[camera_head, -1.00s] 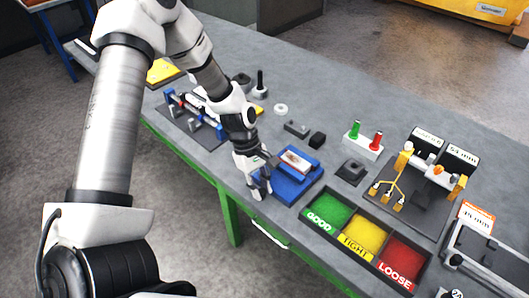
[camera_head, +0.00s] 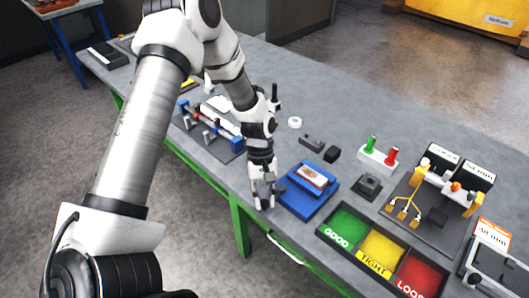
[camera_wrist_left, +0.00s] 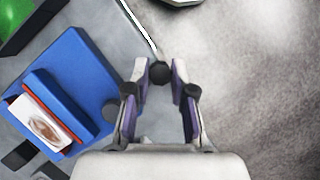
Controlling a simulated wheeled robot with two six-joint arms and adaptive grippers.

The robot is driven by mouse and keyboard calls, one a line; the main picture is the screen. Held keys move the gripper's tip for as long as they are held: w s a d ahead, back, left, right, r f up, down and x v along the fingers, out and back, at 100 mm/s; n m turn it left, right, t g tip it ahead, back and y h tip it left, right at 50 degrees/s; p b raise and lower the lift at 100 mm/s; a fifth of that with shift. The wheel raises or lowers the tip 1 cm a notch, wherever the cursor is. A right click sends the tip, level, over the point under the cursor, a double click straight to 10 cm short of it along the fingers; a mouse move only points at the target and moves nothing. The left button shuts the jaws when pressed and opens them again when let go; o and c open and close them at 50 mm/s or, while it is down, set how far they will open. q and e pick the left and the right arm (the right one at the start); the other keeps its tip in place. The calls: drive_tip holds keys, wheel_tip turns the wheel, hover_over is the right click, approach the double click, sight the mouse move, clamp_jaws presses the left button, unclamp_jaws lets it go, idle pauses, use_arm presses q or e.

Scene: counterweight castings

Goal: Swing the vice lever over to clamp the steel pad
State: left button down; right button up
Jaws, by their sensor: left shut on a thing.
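The blue vice (camera_head: 322,201) sits near the bench's front edge. It also shows at the left of the wrist view (camera_wrist_left: 80,70). The pad (camera_head: 312,175), pale with a brown patch, lies in the vice, and it shows in the wrist view (camera_wrist_left: 38,122). My left gripper (camera_head: 264,204) is just left of the vice, pointing down. In the wrist view its fingertips (camera_wrist_left: 160,72) are closed around a black round knob (camera_wrist_left: 160,71), apparently the lever's end. The lever's shaft is hidden. My right gripper is in neither view.
A tray with green, yellow and red compartments (camera_head: 322,234) stands right of the vice. A rack with blue supports (camera_head: 207,150) is to the left. Small dark blocks (camera_head: 332,154) lie behind. The bench's front edge is close to my gripper.

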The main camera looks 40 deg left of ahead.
use_arm(q)
drive_tip(key=shift+s+f, duration=0.1)
drive_tip(key=shift+f, duration=0.05)
drive_tip(key=c, duration=1)
unclamp_jaws()
drive_tip(key=shift+a, duration=0.1)
drive_tip(key=v, duration=1.2)
